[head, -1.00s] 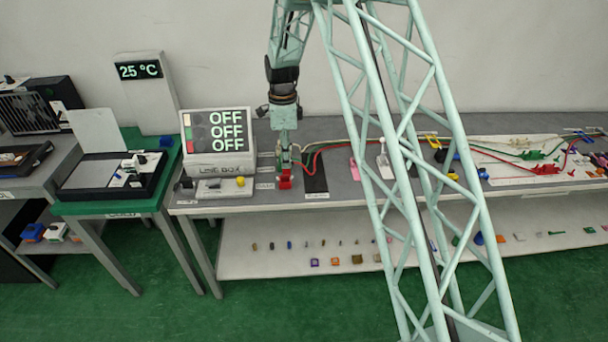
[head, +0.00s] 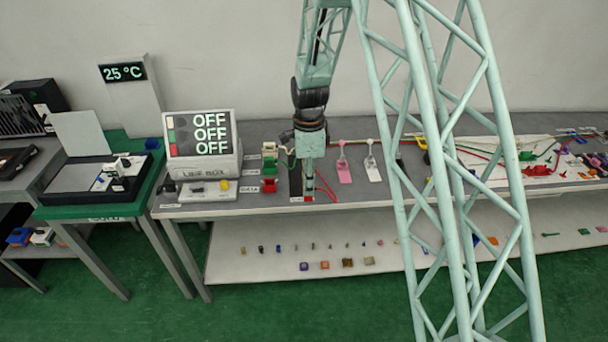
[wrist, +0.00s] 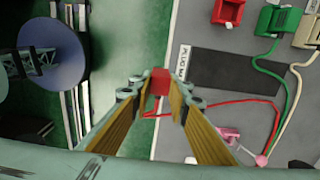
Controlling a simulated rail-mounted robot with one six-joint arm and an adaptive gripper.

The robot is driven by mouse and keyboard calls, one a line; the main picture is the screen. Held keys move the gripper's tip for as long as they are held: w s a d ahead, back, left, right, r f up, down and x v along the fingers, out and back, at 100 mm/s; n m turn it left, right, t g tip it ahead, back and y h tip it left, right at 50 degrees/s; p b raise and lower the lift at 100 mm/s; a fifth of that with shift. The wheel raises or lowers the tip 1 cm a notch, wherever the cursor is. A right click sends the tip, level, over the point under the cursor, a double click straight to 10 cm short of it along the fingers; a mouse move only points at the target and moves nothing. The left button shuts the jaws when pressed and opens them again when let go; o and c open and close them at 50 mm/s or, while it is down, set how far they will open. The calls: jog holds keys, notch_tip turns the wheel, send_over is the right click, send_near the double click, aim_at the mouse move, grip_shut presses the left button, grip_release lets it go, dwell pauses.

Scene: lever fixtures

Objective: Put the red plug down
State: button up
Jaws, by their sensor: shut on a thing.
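My gripper (head: 308,188) points down near the front edge of the grey bench. It is shut on the red plug (head: 308,198), a small red block between the fingertips. In the wrist view the red plug (wrist: 160,80) shows at the tips of my gripper (wrist: 160,92), over or close to the bench's front edge, with a red wire running right. The dark pad labelled PLUG (wrist: 235,70) lies beside the plug. In the head view the pad (head: 296,183) is just left of my gripper, partly hidden. I cannot tell whether the plug touches the bench.
A red socket (head: 269,185) and a green one (head: 269,165) stand left of the pad. The unit box (head: 200,145) reads OFF on all three lines. A pink lever (head: 344,168) and a white lever (head: 373,168) stand to the right. Wires cross the bench.

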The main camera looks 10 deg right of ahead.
jog(key=w+d+f, duration=0.1)
jog(key=w, duration=1.5)
jog(key=shift+f, duration=0.25)
jog(key=shift+f, duration=0.15)
jog(key=shift+f+b, duration=0.35)
jog(key=shift+f, duration=1.25)
jog(key=shift+f, duration=0.2)
jog(key=o, duration=1)
jog(key=shift+r, duration=0.15)
jog(key=shift+r+p, duration=0.55)
jog(key=shift+r, duration=5.5)
